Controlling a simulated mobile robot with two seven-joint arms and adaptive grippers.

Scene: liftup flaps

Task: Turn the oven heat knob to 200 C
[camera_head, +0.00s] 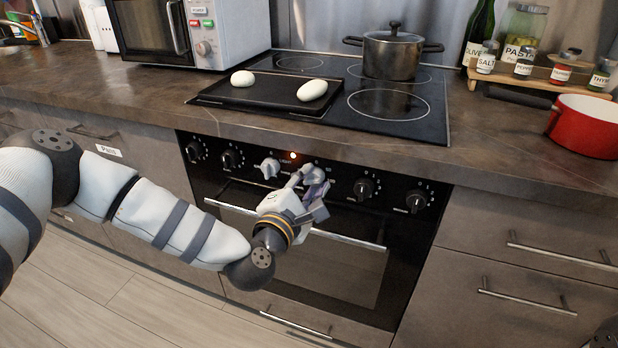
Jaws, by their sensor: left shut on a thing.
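The oven (290,250) is built in under the counter, with a black control panel. A light grey knob (270,168) stands uncovered left of the panel's middle. My left gripper (312,178) is at the panel right of it, shut on a second light grey knob, which its fingers mostly hide. I cannot read that knob's scale or its pointer's direction. An orange indicator light (292,156) glows between the two grey knobs. My right gripper does not show; only a dark part of mine is at the bottom right corner.
Black knobs (363,188) flank the grey ones. The oven door handle (345,239) runs below my left gripper. A tray (240,99) with two white pieces and a lidded pot (390,55) stand on the cooktop. A red pan (585,128) sits at right.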

